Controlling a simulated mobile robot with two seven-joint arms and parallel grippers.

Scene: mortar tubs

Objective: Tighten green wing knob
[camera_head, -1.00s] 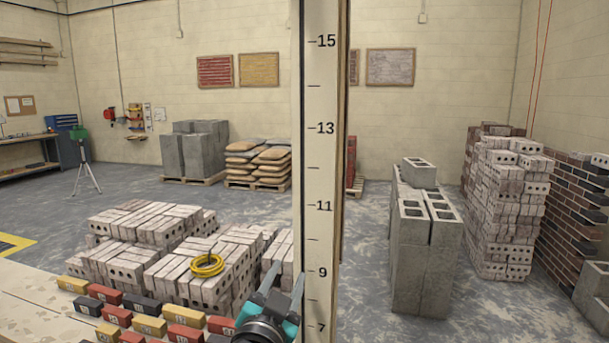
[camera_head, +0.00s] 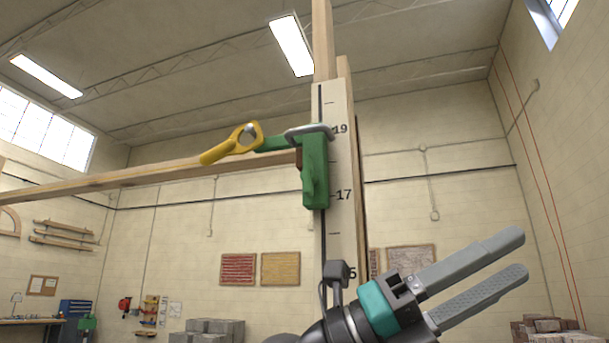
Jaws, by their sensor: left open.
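A green clamp body (camera_head: 318,172) sits on the upright numbered pole (camera_head: 338,215), between about marks 17 and 19. A grey metal band wraps the pole at its top. A darker green piece on the clamp's left face (camera_head: 308,188) may be the wing knob; its outline is unclear at this size. A green arm with a yellow ring-ended handle (camera_head: 236,143) sticks out left from the clamp. My left gripper (camera_head: 510,257) is open and empty, below and right of the clamp. Its two grey fingers point up and right, apart from the pole. My right gripper is not in view.
A long horizontal timber (camera_head: 150,177) runs from the left edge to the clamp. A second wooden post (camera_head: 347,115) stands behind the pole. Brick stacks (camera_head: 545,330) show at lower right. The air right of the clamp, above my gripper, is clear.

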